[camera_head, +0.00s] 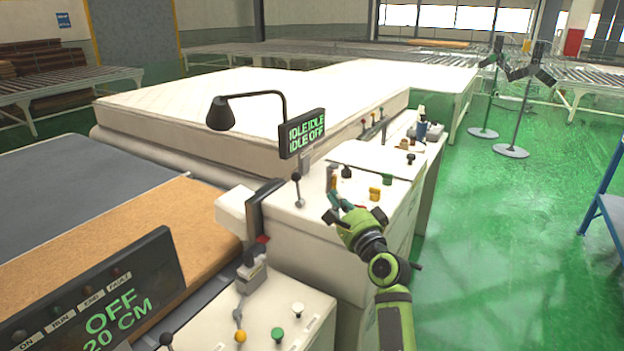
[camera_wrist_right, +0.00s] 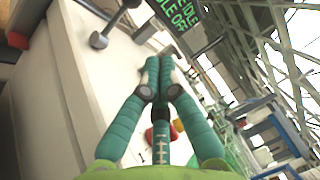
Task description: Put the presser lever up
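A metal lever with a dark ball knob (camera_head: 297,177) stands on the side of a white control console (camera_head: 285,232). A ball-ended lever (camera_wrist_right: 98,40) also shows at the upper left of the right wrist view. No label tells which lever is the presser lever. My right gripper (camera_head: 333,192) is over the console top, to the right of the ball lever and apart from it. Its teal fingers (camera_wrist_right: 158,68) run close together at their far ends; whether they are shut or touch anything is unclear. My left gripper is not in view.
An IDLE/OFF display (camera_head: 302,133) and a black lamp (camera_head: 221,114) stand beyond the console. Yellow (camera_head: 375,194) and green (camera_head: 359,180) knobs sit near my right gripper. A white mattress (camera_head: 250,105) lies behind. The green floor at right is mostly open.

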